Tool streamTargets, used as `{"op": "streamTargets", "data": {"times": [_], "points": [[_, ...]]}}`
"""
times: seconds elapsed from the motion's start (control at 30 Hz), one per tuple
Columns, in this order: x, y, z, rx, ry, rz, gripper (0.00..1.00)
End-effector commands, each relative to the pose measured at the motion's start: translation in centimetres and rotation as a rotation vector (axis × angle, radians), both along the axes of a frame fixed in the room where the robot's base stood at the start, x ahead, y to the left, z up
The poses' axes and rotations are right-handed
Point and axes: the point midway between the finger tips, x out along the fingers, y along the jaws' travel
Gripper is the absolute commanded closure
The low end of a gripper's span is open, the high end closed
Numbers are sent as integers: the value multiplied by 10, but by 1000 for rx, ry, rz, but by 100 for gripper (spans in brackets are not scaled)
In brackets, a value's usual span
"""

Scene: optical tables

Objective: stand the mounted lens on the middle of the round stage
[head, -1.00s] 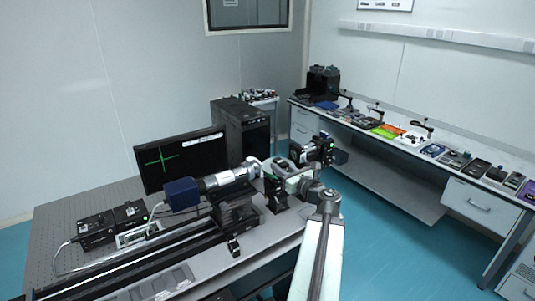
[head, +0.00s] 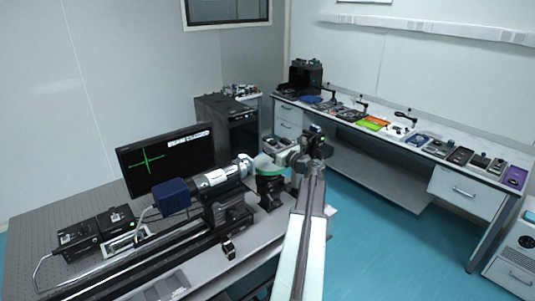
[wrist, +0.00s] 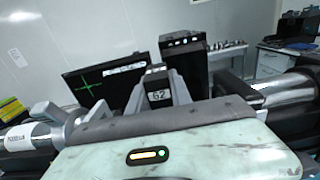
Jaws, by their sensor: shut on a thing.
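My gripper (wrist: 157,98) is shut on a small dark block labelled 62 (wrist: 158,94), which appears to be the mounted lens. It stands between the two grey fingers in the wrist view; its lower part is hidden behind my palm. In the head view my gripper (head: 268,158) is above a dark stand (head: 270,190) near the right end of the rail. I cannot make out the round stage's top, nor whether the lens touches it.
A silver tube (head: 220,178) with a blue box (head: 171,195) lies just left of my gripper. A monitor (head: 165,160) stands behind. A side bench (head: 440,172) carries several parts.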

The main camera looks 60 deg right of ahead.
Motion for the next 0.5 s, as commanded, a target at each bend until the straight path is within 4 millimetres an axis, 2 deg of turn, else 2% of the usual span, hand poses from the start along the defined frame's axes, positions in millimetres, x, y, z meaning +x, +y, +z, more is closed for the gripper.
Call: {"op": "streamTargets", "data": {"times": [0.03,0.13,0.5], "points": [[-3,-2,-20,0,0,-4,100],[-7,-4,-37,0,0,-9,100],[-8,-5,-38,0,0,-12,100]]}}
